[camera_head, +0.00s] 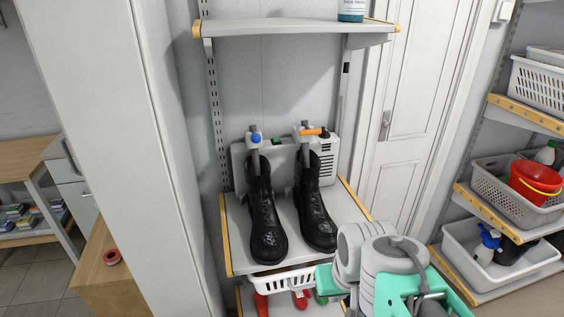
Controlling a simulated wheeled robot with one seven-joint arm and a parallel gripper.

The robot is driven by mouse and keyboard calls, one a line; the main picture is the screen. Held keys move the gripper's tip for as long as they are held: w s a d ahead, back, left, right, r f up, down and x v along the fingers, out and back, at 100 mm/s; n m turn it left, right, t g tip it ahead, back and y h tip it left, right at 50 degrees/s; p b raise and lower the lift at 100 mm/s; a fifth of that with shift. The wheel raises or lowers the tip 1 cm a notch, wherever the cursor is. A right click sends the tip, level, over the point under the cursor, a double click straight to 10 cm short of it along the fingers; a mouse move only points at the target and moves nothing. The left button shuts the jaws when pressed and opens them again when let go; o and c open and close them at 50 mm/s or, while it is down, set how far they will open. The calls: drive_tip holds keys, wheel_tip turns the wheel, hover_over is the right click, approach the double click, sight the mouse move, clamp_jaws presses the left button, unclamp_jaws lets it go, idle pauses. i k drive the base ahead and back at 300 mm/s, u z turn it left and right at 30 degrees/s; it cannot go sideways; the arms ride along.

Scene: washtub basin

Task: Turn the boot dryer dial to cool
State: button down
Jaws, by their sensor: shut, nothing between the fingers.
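The boot dryer (325,165) is a light grey box with a vented side, standing at the back of a shelf against the wall. Two black boots (264,215) (312,213) stand upright in front of it and hide much of its front. Grey tubes rise from the boot openings. A blue round part (256,138) shows at the top left and an orange elongated part (314,132) at the top right. I cannot tell which is the dial, and no setting marks are readable. My arm is at the lower right, apart from the dryer. My gripper's fingers are not visible.
The shelf (235,240) has wooden side edges. An upper shelf (290,30) holds a bottle (351,10) above the dryer. A tall white cabinet (125,130) stands left; a rack with baskets (492,185) stands right.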

sight(325, 135)
drive_tip(key=z, duration=1.15)
drive_tip(key=i, duration=0.4)
drive_tip(key=u, duration=1.45)
